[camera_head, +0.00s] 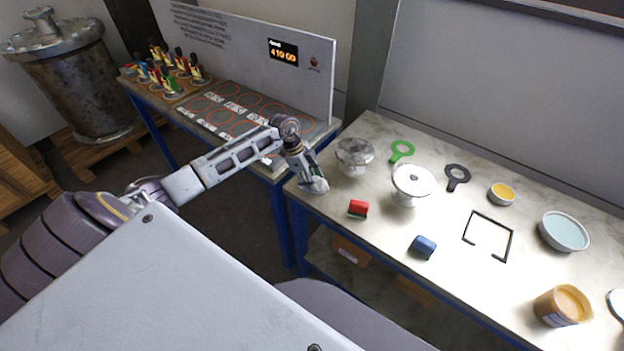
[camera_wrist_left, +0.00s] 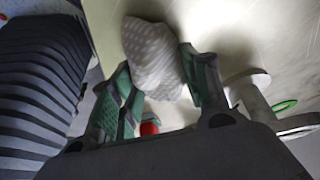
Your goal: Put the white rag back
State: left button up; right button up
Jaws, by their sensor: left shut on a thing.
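My left gripper (camera_head: 308,172) is at the left end of the right-hand table. In the left wrist view its green-padded fingers (camera_wrist_left: 160,85) are shut on the white rag (camera_wrist_left: 152,52), a bunched pale cloth with a faint dotted pattern. In the head view the rag (camera_head: 317,186) shows as a small pale lump at the fingertips, close to the tabletop. I cannot tell whether it touches the table. My right gripper is not in view.

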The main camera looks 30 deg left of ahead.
pick_arm(q)
jog(key=o, duration=0.8)
jog(key=shift+f, duration=0.1)
jog(key=shift+o, duration=0.6)
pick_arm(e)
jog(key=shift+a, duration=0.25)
pick_arm(q)
jog(key=shift+r, duration=0.2)
jog(key=b+v, duration=0.1)
jog(key=v, duration=1.1)
jog(key=shift+b, duration=0.4)
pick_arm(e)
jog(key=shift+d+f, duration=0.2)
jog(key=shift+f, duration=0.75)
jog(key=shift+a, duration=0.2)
